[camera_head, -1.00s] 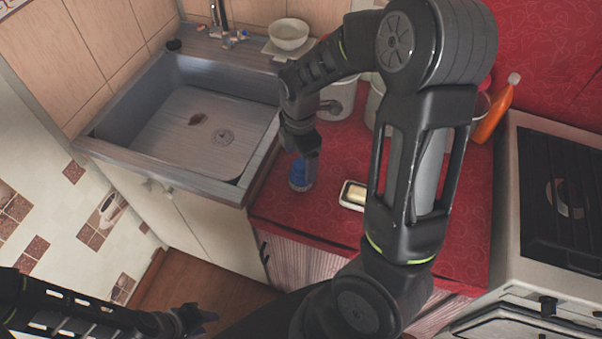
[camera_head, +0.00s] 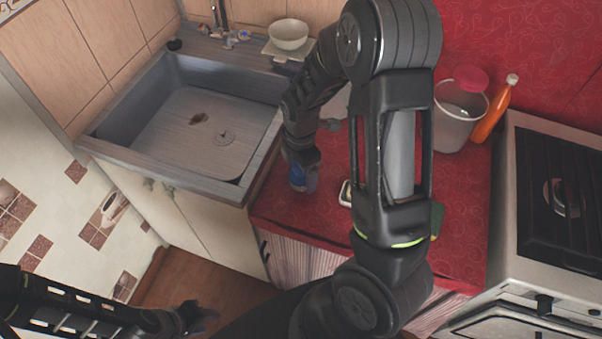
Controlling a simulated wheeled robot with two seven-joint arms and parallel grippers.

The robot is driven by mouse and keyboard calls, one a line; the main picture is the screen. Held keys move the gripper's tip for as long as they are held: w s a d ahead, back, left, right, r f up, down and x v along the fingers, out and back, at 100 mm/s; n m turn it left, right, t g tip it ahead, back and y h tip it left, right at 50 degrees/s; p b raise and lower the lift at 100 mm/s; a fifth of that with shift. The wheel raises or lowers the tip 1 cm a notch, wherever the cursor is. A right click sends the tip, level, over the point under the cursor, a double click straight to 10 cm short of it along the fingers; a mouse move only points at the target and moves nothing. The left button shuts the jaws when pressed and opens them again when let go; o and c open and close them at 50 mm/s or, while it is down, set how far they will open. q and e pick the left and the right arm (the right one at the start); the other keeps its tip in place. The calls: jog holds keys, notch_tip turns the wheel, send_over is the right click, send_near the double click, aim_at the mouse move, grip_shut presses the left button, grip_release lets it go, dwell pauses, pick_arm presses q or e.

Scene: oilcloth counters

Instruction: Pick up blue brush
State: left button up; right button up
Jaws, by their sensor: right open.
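The blue brush (camera_head: 297,178) stands on the red counter (camera_head: 285,212), just right of the sink's front corner. My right gripper (camera_head: 303,167) is directly over it, with its fingers reaching down at the brush's upper part. The gripper hides the top of the brush, and I cannot see whether the fingers touch it. My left gripper (camera_head: 198,318) is low in front of the counter, above the brown floor, far from the brush. Its finger opening is not clear at this size.
The metal sink (camera_head: 190,130) is left of the brush. A small dish (camera_head: 346,193) lies right of it, partly behind my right arm. A grey bucket (camera_head: 455,120), an orange bottle (camera_head: 495,108) and the stove (camera_head: 560,190) are farther right. A white bowl (camera_head: 288,34) stands behind the sink.

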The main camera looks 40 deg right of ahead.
jog(key=shift+c, duration=0.2)
jog(key=c, duration=1.4)
notch_tip(320, 180, up, 10)
jog(key=shift+r+b, duration=0.1)
jog(key=shift+b, duration=0.45)
